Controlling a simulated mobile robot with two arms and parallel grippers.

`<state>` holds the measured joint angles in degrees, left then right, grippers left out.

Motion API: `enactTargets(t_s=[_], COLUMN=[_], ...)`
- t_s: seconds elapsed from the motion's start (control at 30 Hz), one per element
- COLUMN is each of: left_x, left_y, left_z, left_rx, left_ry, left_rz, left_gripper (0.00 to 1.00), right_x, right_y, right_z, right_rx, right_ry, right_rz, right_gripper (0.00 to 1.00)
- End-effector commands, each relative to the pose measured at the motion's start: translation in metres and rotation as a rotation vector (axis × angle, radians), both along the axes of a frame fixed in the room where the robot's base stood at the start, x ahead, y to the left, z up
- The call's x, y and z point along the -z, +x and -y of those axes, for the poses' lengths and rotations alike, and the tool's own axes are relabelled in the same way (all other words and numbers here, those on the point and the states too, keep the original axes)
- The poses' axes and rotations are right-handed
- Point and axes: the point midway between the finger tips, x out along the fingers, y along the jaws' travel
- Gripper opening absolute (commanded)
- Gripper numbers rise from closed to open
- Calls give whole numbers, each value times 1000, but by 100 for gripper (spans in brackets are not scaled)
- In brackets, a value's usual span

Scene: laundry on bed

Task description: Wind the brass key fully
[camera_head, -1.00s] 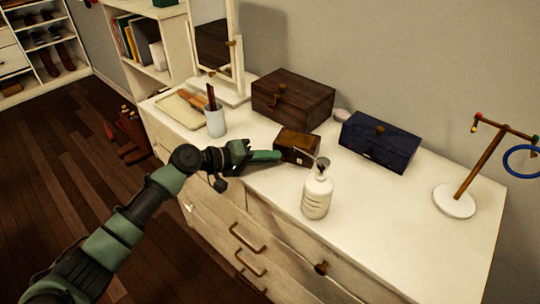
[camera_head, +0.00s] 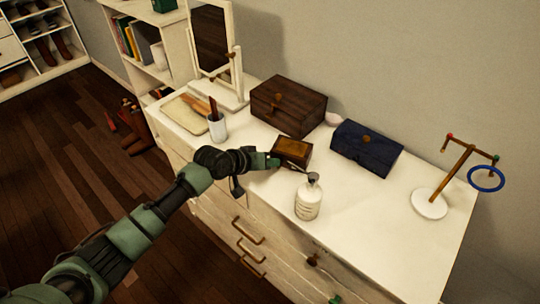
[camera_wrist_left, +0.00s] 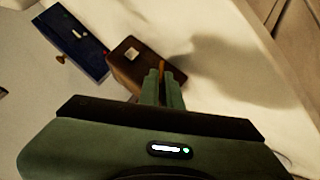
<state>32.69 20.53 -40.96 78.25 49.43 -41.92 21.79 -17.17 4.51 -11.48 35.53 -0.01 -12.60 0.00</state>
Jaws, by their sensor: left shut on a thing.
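A small brown wooden box (camera_head: 292,150) stands on the white dresser top, left of the white pump bottle. It also shows in the left wrist view (camera_wrist_left: 138,58), with a small pale square on it. My left gripper (camera_head: 274,162) is at the box's left side. In the left wrist view its two green fingers (camera_wrist_left: 163,78) are close together on a thin orange-brass piece (camera_wrist_left: 162,68) at the box, which looks like the key. Most of the key is hidden by the fingers. My right gripper is not clearly seen.
The pump bottle (camera_head: 308,199) stands close to the box and my left gripper. A larger dark wooden box (camera_head: 288,104) and a blue box (camera_head: 366,148) are behind. A cup (camera_head: 217,127) is left; a stand (camera_head: 430,204) is right. The dresser's front right is clear.

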Motion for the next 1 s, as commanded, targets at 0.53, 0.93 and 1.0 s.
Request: enactTargets(t_s=[0.53,0.93,1.0], left_x=[0,-1,-3], left_y=[0,-1,-3], left_z=[1,0,-2], left_rx=[0,0,0], left_ry=[23,22,22], left_rz=[7,8,8], left_gripper=[11,27,27], right_x=[-5,-5,-5], right_y=[0,0,0], right_z=[-1,0,0], right_rx=[-1,0,0], right_ry=[1,0,0], right_rz=[0,0,0], right_gripper=[0,0,0])
